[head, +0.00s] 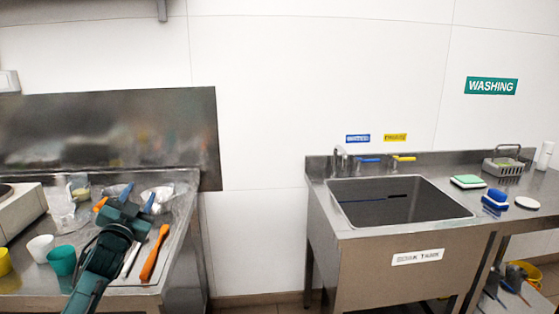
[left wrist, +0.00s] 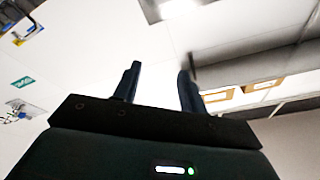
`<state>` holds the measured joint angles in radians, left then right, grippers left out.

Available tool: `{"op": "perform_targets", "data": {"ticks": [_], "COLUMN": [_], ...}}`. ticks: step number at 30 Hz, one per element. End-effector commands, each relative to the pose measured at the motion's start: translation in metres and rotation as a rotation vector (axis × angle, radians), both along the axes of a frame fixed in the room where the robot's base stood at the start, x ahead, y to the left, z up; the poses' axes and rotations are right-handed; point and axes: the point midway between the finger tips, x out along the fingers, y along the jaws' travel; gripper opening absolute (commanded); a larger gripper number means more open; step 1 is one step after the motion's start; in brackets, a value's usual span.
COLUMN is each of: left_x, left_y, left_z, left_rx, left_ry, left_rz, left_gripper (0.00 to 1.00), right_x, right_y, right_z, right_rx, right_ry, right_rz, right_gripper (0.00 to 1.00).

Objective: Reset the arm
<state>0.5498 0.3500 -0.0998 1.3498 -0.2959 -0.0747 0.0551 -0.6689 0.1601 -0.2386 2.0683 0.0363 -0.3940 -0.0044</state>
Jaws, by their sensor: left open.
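My left arm comes in from the lower left of the head view. Its dark green gripper (head: 132,202) is raised in front of the left steel counter (head: 180,190), with its fingers pointing up and away. In the left wrist view the two dark fingers of my left gripper (left wrist: 158,85) stand apart with nothing between them. Behind them are only wall, ceiling and fittings. My right gripper is in neither view.
The left counter holds an orange spatula (head: 154,254), a teal cup (head: 62,260), a white cup (head: 41,248) and clear containers (head: 62,210). A steel sink (head: 400,212) stands at right, with sponges (head: 468,181) beside it. Bare floor separates the two counters.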

Motion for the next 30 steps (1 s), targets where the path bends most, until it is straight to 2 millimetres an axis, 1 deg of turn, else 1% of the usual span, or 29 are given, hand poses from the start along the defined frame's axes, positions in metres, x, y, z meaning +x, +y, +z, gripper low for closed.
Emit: {"op": "perform_targets", "data": {"ticks": [1, 3, 5, 6, 9, 11, 14, 15, 17, 18, 20, 21, 23, 24, 26, 27, 30], "left_x": [0.002, 0.004, 0.005, 0.004, -0.017, -0.03, -0.056, -0.069, -0.091, -0.106, -0.133, -0.153, -0.188, -0.213, -0.252, -0.276, -0.327], "left_y": [0.007, 0.014, 0.016, 0.016, -0.006, -0.018, -0.039, -0.048, -0.063, -0.073, -0.089, -0.1, -0.118, -0.13, -0.146, -0.156, -0.176], "left_z": [-0.013, -0.032, -0.049, -0.061, -0.103, -0.124, -0.161, -0.176, -0.2, -0.214, -0.238, -0.252, -0.273, -0.286, -0.302, -0.309, -0.32], "left_rx": [-0.071, -0.164, -0.24, -0.286, -0.281, -0.281, -0.285, -0.289, -0.298, -0.303, -0.317, -0.328, -0.349, -0.367, -0.395, -0.415, -0.462], "left_ry": [0.065, 0.16, 0.245, 0.302, 0.354, 0.382, 0.435, 0.458, 0.496, 0.522, 0.564, 0.593, 0.643, 0.677, 0.727, 0.756, 0.82], "left_rz": [0.023, 0.046, 0.057, 0.061, 0.03, 0.015, -0.013, -0.026, -0.046, -0.061, -0.081, -0.096, -0.118, -0.133, -0.152, -0.162, -0.18], "left_gripper": [0.42, 0.42, 0.42, 0.42, 0.42, 0.42, 0.42, 0.42, 0.42, 0.42, 0.42, 0.42, 0.42, 0.42, 0.42, 0.42, 0.42], "right_x": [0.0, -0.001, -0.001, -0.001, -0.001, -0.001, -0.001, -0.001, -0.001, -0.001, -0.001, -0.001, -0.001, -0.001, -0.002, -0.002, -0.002], "right_y": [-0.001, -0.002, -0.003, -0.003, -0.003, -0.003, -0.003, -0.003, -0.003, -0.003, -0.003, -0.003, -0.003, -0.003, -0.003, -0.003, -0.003], "right_z": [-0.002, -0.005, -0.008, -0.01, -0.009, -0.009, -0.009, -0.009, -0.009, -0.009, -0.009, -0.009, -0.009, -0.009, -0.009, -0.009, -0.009], "right_rx": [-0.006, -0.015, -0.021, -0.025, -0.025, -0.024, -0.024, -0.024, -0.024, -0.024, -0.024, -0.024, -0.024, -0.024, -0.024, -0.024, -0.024], "right_ry": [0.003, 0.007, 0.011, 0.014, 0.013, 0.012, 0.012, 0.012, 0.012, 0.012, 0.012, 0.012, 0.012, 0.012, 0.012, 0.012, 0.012], "right_rz": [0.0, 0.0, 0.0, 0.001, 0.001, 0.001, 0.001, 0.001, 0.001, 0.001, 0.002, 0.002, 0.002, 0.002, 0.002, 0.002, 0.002], "right_gripper": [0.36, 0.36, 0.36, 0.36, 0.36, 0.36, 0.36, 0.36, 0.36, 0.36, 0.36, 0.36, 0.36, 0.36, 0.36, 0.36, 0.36]}}
